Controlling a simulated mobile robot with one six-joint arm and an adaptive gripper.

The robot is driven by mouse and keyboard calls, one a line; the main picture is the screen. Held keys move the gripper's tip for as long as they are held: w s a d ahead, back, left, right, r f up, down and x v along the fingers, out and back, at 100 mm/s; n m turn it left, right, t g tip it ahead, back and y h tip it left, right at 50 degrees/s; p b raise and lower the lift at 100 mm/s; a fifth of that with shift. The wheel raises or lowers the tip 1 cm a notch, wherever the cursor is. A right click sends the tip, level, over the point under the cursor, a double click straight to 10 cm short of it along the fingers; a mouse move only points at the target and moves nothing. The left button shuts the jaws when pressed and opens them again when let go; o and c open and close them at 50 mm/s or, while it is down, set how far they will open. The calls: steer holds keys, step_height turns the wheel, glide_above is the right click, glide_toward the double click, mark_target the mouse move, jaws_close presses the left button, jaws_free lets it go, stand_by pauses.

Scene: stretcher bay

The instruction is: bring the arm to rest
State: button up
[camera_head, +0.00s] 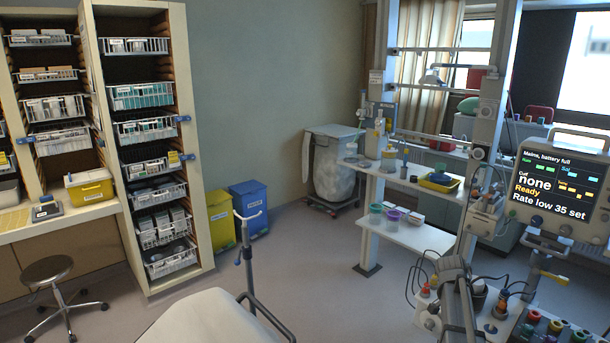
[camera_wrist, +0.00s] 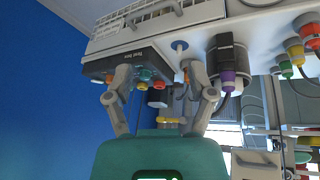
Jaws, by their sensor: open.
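My gripper (camera_wrist: 158,74) shows in the wrist view, with its two grey fingers spread apart on a green body. It is open, and I see nothing held between the fingers. Beyond the fingertips is a pale device with a dark lower panel (camera_wrist: 133,62) and several coloured knobs. I cannot tell whether the fingers touch it. I cannot make out my gripper for certain in the head view.
A dark cylinder with a purple band (camera_wrist: 228,72) is right of the fingers. In the head view, a monitor (camera_head: 560,185) reads "Cuff none" and "Ready". A pale stretcher (camera_head: 213,322) is front centre. Shelves (camera_head: 150,150) stand left. Floor (camera_head: 330,265) is clear mid-room.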

steer(key=s+a+f+n+y+b, duration=0.1)
steer(key=s+a+f+n+b, duration=0.1)
steer(key=a, duration=0.8)
steer(key=s+a+f+n+y+b, duration=0.2)
steer(key=s+a+f+n, duration=0.2)
steer(key=s+a+n, duration=0.3)
steer(key=s+a+f+n+y+b, duration=0.2)
steer(key=s+a+n, duration=0.3)
steer(key=a, duration=1)
steer(key=shift+s+f+b, duration=0.5)
steer(key=shift+s+f, duration=0.15)
steer(key=shift+s, duration=0.1)
steer(key=shift+c, duration=1)
steer(key=shift+d, duration=0.1)
